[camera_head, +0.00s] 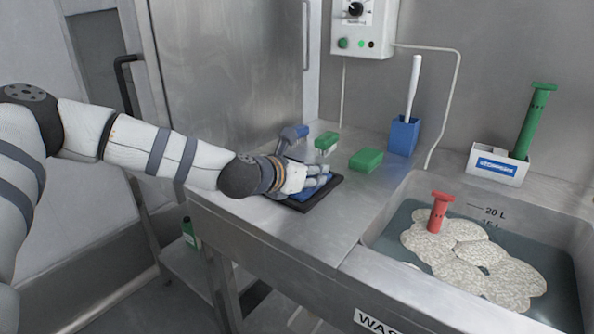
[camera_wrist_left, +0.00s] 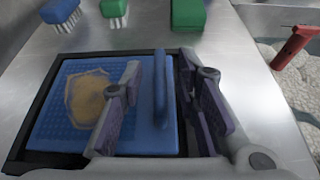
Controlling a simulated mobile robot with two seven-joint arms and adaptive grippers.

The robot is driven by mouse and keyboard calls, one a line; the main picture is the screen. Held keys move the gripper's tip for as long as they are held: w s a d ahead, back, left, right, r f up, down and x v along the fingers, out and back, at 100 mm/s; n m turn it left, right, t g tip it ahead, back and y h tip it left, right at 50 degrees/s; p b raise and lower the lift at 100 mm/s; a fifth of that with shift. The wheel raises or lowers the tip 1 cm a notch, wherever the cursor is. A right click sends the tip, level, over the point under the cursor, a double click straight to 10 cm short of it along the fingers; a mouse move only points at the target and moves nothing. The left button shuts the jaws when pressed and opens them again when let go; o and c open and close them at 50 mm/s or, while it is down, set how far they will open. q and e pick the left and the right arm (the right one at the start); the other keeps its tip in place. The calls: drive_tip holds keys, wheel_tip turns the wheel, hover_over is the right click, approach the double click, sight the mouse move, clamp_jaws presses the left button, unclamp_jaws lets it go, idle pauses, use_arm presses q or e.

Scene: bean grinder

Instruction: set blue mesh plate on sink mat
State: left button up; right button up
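The blue mesh plate (camera_wrist_left: 75,130) lies flat on a black-edged sink mat (camera_wrist_left: 28,150) on the steel counter. A brownish patch shows on its face, and an upright blue handle (camera_wrist_left: 160,85) rises near its right side. My left gripper (camera_wrist_left: 160,68) is open, with one finger on each side of this handle and gaps to it. In the head view my left gripper (camera_head: 322,178) is over the plate and hides most of it; the mat's dark edge (camera_head: 333,188) shows below. My right gripper is not in view.
Behind the mat are a blue brush (camera_head: 294,133), a green brush (camera_head: 326,141) and a green block (camera_head: 366,160). A blue holder (camera_head: 403,135) with a white-handled tool stands farther back. At right, a sink (camera_head: 378,222) holds water, pale foam and a red tool (camera_head: 439,212).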

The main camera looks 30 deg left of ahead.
use_arm(q)
drive_tip(key=p+v, duration=0.2)
drive_tip(key=v, duration=0.9)
drive_tip(key=shift+d, duration=0.1)
drive_tip(key=shift+w, duration=0.1)
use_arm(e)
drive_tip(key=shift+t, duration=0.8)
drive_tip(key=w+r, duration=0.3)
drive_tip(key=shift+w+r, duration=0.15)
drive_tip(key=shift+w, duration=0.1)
